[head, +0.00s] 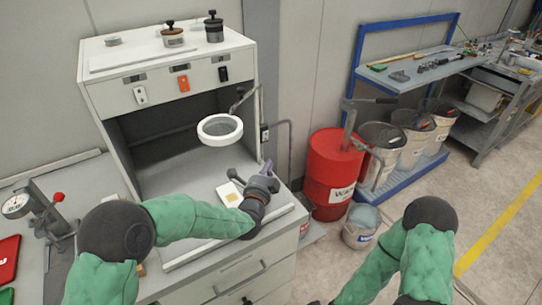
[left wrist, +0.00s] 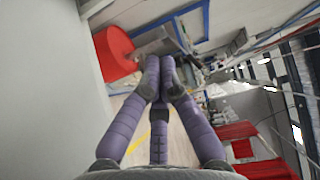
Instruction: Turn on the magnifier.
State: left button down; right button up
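The magnifier (head: 207,139) is a white ring with a grey lens, held on a dark jointed arm in front of the cabinet opening. I cannot tell whether its ring is lit. My left gripper (head: 267,169) is below and to the right of the ring, apart from it, over the front right of the cabinet's work surface. In the left wrist view its purple fingers (left wrist: 160,68) come together at the tips with nothing seen between them. My right arm shows at the lower right in the head view, but its gripper is out of frame.
The white cabinet (head: 104,92) has orange, white and dark switches on its upper front. A small dark box (head: 264,134) is on its right side. A red barrel (head: 327,168), a bucket (head: 361,227) and a blue-framed bench (head: 372,80) stand right. A dial gauge (head: 16,205) is left.

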pick_arm(q)
jog(key=shift+v, duration=1.25)
jog(key=shift+a+f, duration=0.1)
